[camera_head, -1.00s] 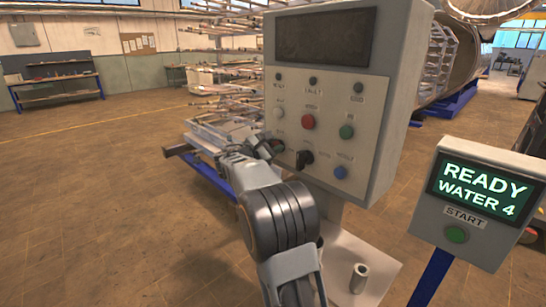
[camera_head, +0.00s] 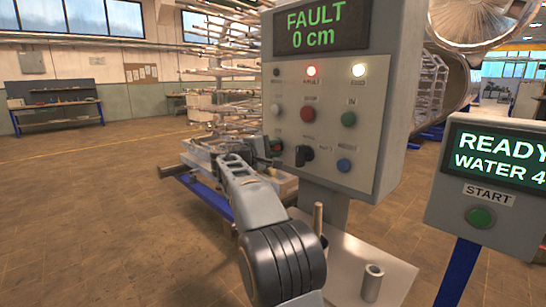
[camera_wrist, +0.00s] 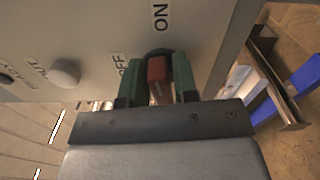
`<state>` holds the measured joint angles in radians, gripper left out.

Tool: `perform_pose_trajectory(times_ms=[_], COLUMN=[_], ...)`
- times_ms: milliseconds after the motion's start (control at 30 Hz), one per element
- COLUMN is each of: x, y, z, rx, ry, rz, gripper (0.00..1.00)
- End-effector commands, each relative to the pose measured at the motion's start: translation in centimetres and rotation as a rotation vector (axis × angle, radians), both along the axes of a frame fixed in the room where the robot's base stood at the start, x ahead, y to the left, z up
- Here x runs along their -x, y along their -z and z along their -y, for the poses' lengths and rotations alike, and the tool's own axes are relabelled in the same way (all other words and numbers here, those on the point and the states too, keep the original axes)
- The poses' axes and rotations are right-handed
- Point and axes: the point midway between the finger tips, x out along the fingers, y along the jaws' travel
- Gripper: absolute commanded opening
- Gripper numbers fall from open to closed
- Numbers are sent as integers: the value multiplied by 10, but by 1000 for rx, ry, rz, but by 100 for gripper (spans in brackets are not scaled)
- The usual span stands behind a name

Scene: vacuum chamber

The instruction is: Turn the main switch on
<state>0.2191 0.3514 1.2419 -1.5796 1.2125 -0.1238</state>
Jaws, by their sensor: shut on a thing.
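The main switch (camera_wrist: 157,70) has a red handle on a dark round base at the edge of the grey control panel (camera_wrist: 60,25). An ON label is beyond the handle, in line with it, and an OFF label is to its left. My gripper (camera_wrist: 157,88) has its two green fingers shut on the red handle, one on each side. In the head view, my gripper (camera_head: 266,147) is at the lower left of the panel (camera_head: 395,100), and the switch is mostly hidden behind it. The panel's display (camera_head: 322,29) reads FAULT 0 cm.
The panel has a red button (camera_head: 308,114), a green button (camera_head: 348,119), a blue button (camera_head: 344,165) and a black knob (camera_head: 304,154). A red lamp (camera_head: 311,71) and a white lamp (camera_head: 358,70) are lit. A READY WATER 4 box (camera_head: 455,215) stands at right.

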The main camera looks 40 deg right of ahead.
Motion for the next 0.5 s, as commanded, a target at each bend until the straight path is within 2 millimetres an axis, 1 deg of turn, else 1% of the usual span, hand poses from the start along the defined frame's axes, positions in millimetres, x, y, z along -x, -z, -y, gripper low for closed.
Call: perform_pose_trajectory(times_ms=[33,233,500], x=[0,0,0], y=[5,5,4], z=[0,0,0], rx=[-4,-17,-24], ry=[2,2,2], rz=[26,109,156], gripper=[4,4,4])
